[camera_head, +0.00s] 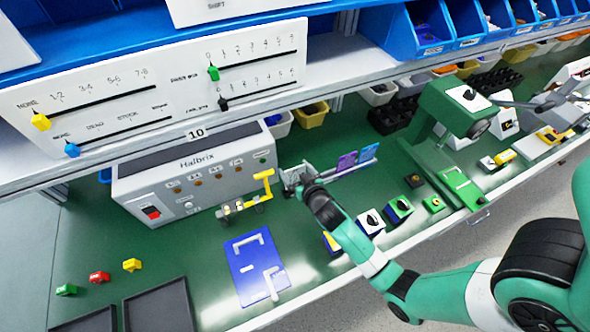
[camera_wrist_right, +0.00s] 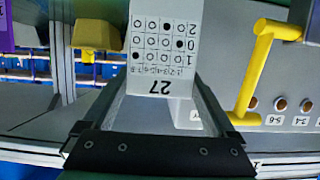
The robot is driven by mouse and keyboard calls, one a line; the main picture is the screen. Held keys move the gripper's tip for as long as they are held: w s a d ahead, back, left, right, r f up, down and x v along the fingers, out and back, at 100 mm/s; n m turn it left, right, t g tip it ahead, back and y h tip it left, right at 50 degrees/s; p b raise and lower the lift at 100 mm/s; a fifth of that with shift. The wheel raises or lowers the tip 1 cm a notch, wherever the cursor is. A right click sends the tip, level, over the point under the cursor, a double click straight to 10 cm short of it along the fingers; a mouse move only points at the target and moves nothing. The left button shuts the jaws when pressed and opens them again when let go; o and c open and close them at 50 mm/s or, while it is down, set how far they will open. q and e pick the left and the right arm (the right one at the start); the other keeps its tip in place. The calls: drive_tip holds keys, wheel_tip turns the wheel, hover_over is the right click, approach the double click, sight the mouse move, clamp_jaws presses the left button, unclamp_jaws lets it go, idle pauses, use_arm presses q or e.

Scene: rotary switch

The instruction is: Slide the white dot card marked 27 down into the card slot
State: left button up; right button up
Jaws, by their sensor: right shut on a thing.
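My right gripper (camera_head: 297,182) is over the green bench, right beside a yellow bent handle (camera_head: 264,186). In the right wrist view the right gripper (camera_wrist_right: 161,82) is shut on the white dot card (camera_wrist_right: 163,45). The card shows a grid of black and open dots and the number 27, upside down in this view. It stands out beyond the fingertips. In the head view the card is too small to make out clearly. I cannot tell the card slot apart for certain. My left gripper is not in view.
A grey Halbrix box (camera_head: 196,176) stands behind left. Purple (camera_head: 347,161) and blue (camera_head: 368,153) cards stand on a rail to the right. A blue plate (camera_head: 257,264) with white handles lies in front. The yellow handle (camera_wrist_right: 262,62) is close on the right in the wrist view.

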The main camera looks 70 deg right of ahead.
sight(295, 177)
drive_tip(key=shift+f, duration=0.15)
drive_tip(key=shift+f+b, duration=0.35)
drive_tip(key=shift+b, duration=0.1)
drive_tip(key=shift+f+b, duration=1.4)
drive_tip(key=shift+f, duration=0.05)
drive_tip(key=o, duration=1)
drive_tip(key=shift+r, duration=0.1)
drive_tip(key=shift+s+a+r, duration=0.15)
drive_tip(key=shift+s+a, duration=0.1)
drive_tip(key=p+v, duration=0.2)
drive_tip(key=v, duration=0.9)
